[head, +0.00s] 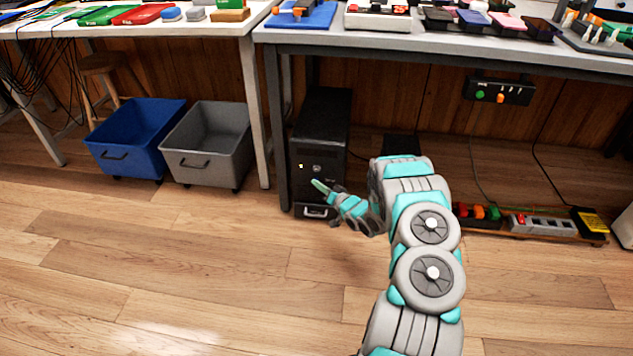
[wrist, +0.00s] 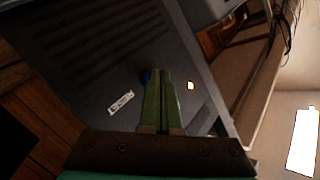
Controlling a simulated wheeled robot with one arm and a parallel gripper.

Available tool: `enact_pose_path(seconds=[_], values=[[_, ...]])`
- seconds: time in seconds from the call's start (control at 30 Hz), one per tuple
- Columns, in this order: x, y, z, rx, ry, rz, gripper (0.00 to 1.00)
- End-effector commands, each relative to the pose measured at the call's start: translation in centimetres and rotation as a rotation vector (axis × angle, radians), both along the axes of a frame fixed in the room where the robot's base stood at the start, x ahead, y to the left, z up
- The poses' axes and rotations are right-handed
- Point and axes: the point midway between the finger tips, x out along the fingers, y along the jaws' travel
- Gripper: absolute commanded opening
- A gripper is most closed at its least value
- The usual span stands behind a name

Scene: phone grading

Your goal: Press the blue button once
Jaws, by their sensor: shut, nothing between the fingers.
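The blue button (wrist: 147,76) shows in the wrist view as a small dark blue spot on the front of a black tower case (head: 323,130). It sits right at the left edge of my fingertips, and they partly cover it. In the head view I cannot make the button out. My gripper (head: 317,184) is shut and empty, its green fingers together and pointing at the lower front of the case. It also shows in the wrist view (wrist: 158,72). I cannot tell whether the fingertips touch the case or the button.
A small yellow light (wrist: 191,86) and a pale label (wrist: 120,103) are on the case front. The case stands under a workbench (head: 440,50), beside its leg. A grey bin (head: 208,150) and a blue bin (head: 135,140) stand to the left. Open wooden floor lies in front.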

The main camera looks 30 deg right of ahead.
Motion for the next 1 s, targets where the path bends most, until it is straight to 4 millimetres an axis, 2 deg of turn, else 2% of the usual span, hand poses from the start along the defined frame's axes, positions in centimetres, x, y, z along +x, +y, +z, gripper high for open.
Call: enact_pose_path(seconds=[0.43, 0.83, 1.0], values=[[-1.4, 0.9, -0.1, 0.001, 0.002, 0.001, 0.0], [-1.6, 1.0, 0.0, 0.0, 0.0, 0.0, 0.0], [-2.5, 1.6, 0.0, 0.001, 0.001, 0.0, 0.0]])
